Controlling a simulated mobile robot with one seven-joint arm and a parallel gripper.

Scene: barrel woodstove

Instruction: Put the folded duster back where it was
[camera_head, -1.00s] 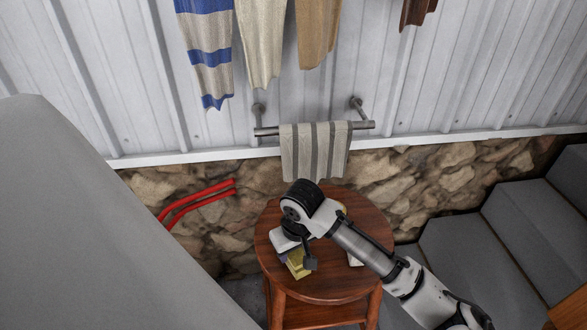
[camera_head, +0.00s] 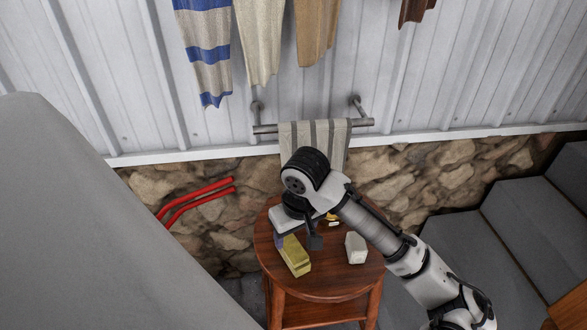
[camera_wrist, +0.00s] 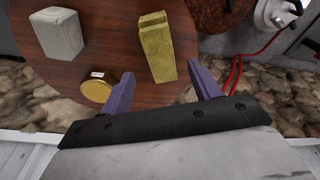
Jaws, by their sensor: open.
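A yellow folded block, which looks like the folded duster (camera_head: 296,257), lies on the round wooden stool (camera_head: 325,287) near its front left. In the wrist view the duster (camera_wrist: 157,45) shows its layered end, lying just beyond the fingertips. My gripper (camera_head: 297,241) is open and empty above the stool. In the wrist view its two purple fingers (camera_wrist: 161,72) stand apart, one to each side of the duster's near end. I see no contact. My wrist hides the back of the stool top in the head view.
A pale grey block (camera_head: 356,248) and a small round yellow tin (camera_wrist: 96,90) also stand on the stool. A striped towel (camera_head: 300,136) hangs on the wall rail (camera_head: 362,123) behind. Red bent bars (camera_head: 197,200) are at the left, grey steps (camera_head: 470,235) at the right.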

